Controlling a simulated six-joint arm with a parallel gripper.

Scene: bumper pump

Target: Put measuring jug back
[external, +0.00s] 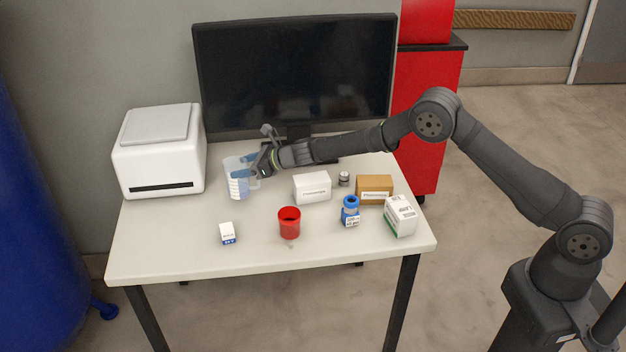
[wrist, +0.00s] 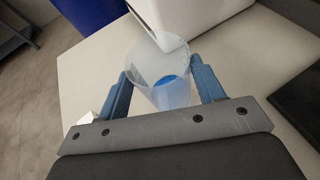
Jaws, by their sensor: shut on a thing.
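The measuring jug (external: 236,179) is a clear, bluish container at the left of the white table, beside the printer. It also shows in the wrist view (wrist: 160,72), between the two blue fingers, with something blue seen through its wall. My gripper (external: 248,167) reaches in from the right and is shut on the jug. In the wrist view my gripper (wrist: 160,88) has one finger on each side of the jug. The jug looks about upright. I cannot tell whether its base touches the table.
A white printer (external: 160,155) stands close to the jug, with a monitor (external: 295,75) behind. A red cup (external: 289,222), a small white-and-blue box (external: 227,233), a white box (external: 312,187), a brown box (external: 374,189) and a blue-topped bottle (external: 350,211) stand nearby. The front left tabletop is clear.

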